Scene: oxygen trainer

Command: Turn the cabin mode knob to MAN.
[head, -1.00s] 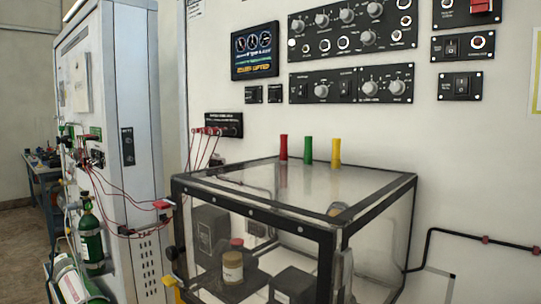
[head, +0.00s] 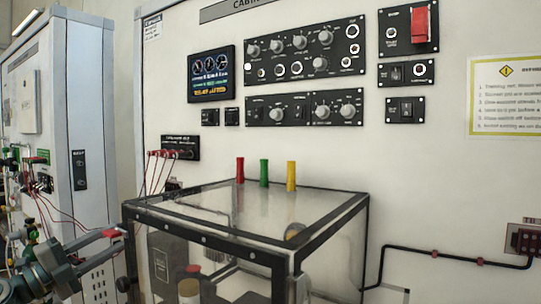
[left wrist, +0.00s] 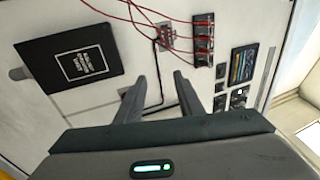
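The black control panels with knobs are on the white wall in the head view. The upper panel (head: 283,75) carries several grey knobs. A lower panel (head: 270,122) has a single grey knob (head: 281,114) between two switches, with a two-knob panel (head: 336,122) joined at its right. The lettering is too small to tell which knob is the cabin mode knob or where it points. My left gripper (head: 118,247) is at the lower left, far below and left of the panels. The left wrist view shows its two fingers apart with nothing between them (left wrist: 156,88). My right gripper is not in view.
A clear box with a black frame (head: 215,238) stands below the panels, with red, green (head: 264,173) and yellow posts behind its top. A lead panel (head: 180,148) with red wires is left of them. A tall grey cabinet (head: 88,120) stands at far left. The wall before the knobs is clear.

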